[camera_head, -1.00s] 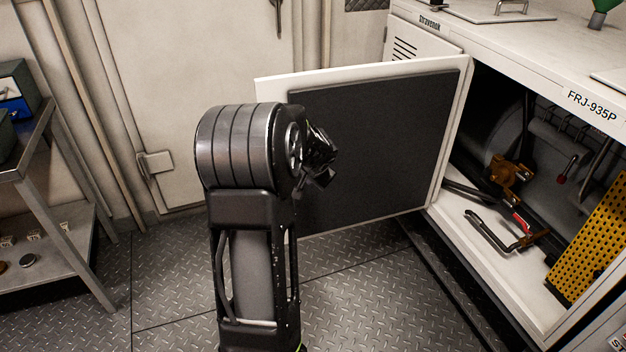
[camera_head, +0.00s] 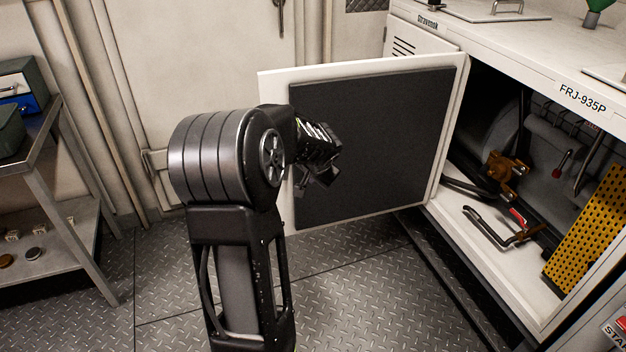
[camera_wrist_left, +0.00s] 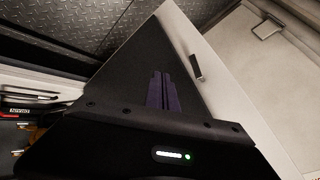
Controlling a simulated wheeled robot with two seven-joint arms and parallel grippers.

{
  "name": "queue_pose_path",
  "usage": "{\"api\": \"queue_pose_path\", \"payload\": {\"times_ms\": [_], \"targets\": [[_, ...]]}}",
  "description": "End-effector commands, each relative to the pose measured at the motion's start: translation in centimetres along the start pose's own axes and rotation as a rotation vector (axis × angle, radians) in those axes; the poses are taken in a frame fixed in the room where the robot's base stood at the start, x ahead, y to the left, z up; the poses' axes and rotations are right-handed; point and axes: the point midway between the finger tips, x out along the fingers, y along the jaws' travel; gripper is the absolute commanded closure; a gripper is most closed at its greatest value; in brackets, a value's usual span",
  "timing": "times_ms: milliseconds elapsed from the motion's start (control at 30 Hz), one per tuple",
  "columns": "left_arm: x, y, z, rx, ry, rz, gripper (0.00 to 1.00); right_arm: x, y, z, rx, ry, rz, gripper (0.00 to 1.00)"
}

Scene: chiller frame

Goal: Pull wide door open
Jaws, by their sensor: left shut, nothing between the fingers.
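The wide door (camera_head: 440,150) stands swung out from the right cabinet, its dark inner panel (camera_head: 385,150) facing me. Its white edge also shows in the left wrist view (camera_wrist_left: 185,30). A small black handle-like bar (camera_wrist_left: 196,68) sits on the white part there. My left gripper (camera_head: 322,175) is in front of the dark panel near the door's free left edge. Its fingers show close together and empty in the left wrist view (camera_wrist_left: 160,90). I cannot tell whether they touch the panel. My forearm hides part of the door's left edge. My right gripper is not in view.
The open cabinet (camera_head: 560,95) holds pipes, a brown fitting (camera_head: 505,168) and a yellow perforated panel (camera_head: 592,235). A metal shelf rack (camera_head: 60,205) stands at the left. The tread-plate floor (camera_head: 350,290) below the door is clear.

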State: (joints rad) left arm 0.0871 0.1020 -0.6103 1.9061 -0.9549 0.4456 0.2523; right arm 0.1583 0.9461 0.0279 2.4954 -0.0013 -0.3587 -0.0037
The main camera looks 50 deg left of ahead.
Motion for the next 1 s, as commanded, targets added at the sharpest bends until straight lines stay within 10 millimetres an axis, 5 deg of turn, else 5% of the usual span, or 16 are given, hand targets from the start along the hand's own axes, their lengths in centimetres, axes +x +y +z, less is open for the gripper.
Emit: {"api": "queue_pose_path", "payload": {"times_ms": [400,1000], "targets": [[-6.3,-1.6,1.0,-0.001,0.002,0.001,1.00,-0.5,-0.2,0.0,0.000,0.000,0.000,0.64],[-6.7,-1.7,1.1,0.001,0.000,0.000,1.00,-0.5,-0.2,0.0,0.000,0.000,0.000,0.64]]}}
